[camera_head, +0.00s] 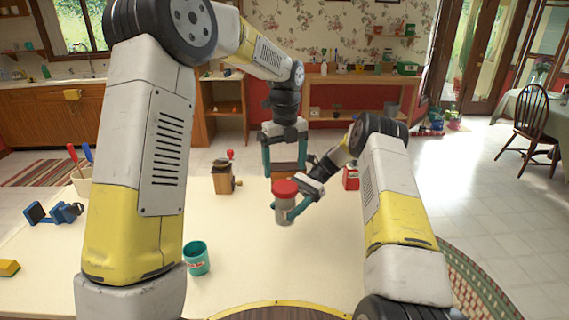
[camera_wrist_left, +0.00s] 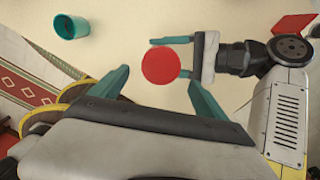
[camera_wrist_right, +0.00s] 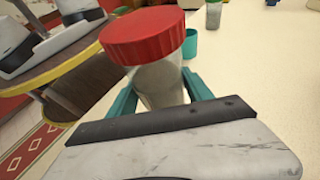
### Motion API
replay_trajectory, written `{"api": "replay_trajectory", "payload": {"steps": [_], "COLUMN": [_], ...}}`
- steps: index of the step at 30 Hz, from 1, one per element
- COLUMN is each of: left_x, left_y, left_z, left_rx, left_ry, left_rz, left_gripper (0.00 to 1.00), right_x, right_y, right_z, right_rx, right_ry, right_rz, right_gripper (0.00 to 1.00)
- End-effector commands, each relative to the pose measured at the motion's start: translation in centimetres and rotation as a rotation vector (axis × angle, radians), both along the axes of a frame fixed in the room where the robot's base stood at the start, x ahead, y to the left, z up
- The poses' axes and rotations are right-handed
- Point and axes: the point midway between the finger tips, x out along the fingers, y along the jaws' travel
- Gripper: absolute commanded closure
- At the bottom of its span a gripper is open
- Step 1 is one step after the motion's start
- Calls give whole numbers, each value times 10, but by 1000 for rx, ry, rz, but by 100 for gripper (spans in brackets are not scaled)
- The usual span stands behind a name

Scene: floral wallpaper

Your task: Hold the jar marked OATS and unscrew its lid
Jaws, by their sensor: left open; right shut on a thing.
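A clear jar with a red screw lid (camera_head: 286,188) is held above the table by my right gripper (camera_head: 296,201), which is shut around its body (camera_head: 284,212). The jar looks upright; no OATS lettering is legible. In the right wrist view the pale-filled jar body (camera_wrist_right: 160,84) sits between the teal fingers under the lid (camera_wrist_right: 148,34). My left gripper (camera_head: 285,163) is open and empty, pointing down. In the left wrist view the lid (camera_wrist_left: 161,66) lies between and beyond its open fingertips (camera_wrist_left: 158,80), apparently not touching them.
A teal cup (camera_head: 196,259) stands on the table (camera_head: 250,270) at front left. A wooden grinder (camera_head: 223,179) stands behind it. A red object (camera_head: 351,179) is right of the jar. A blue object (camera_head: 48,212) and a yellow block (camera_head: 9,268) lie left. Bare tabletop surrounds the cup.

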Motion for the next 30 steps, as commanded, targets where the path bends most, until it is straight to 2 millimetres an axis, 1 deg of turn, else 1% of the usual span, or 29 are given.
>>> {"api": "replay_trajectory", "payload": {"steps": [5, 9, 15, 19, 27, 29, 30], "left_x": [-1, -1, -1, -1, 0, 0, 0], "left_y": [0, 0, 0, 0, 0, 0, 0], "left_z": [-23, -46, -69, -76, -77, -77, -77], "left_rx": [2, 2, 1, 1, 0, 0, 0], "left_ry": [4, 3, 1, 1, 0, 0, 0], "left_rz": [-5, -4, -3, -2, -1, -1, -1], "left_gripper": [15, 15, 15, 15, 15, 26, 34], "right_x": [0, 0, 0, 0, 0, 0, 0], "right_y": [0, 0, 0, 0, 0, 0, 0], "right_z": [0, 0, 0, 0, 0, 0, 0], "right_rx": [1, 0, 1, 0, 1, 1, 1], "right_ry": [-1, 0, -1, 0, -1, -1, -1], "right_rz": [0, 0, 0, 0, 0, 0, 0], "right_gripper": [100, 100, 100, 100, 100, 100, 100]}}
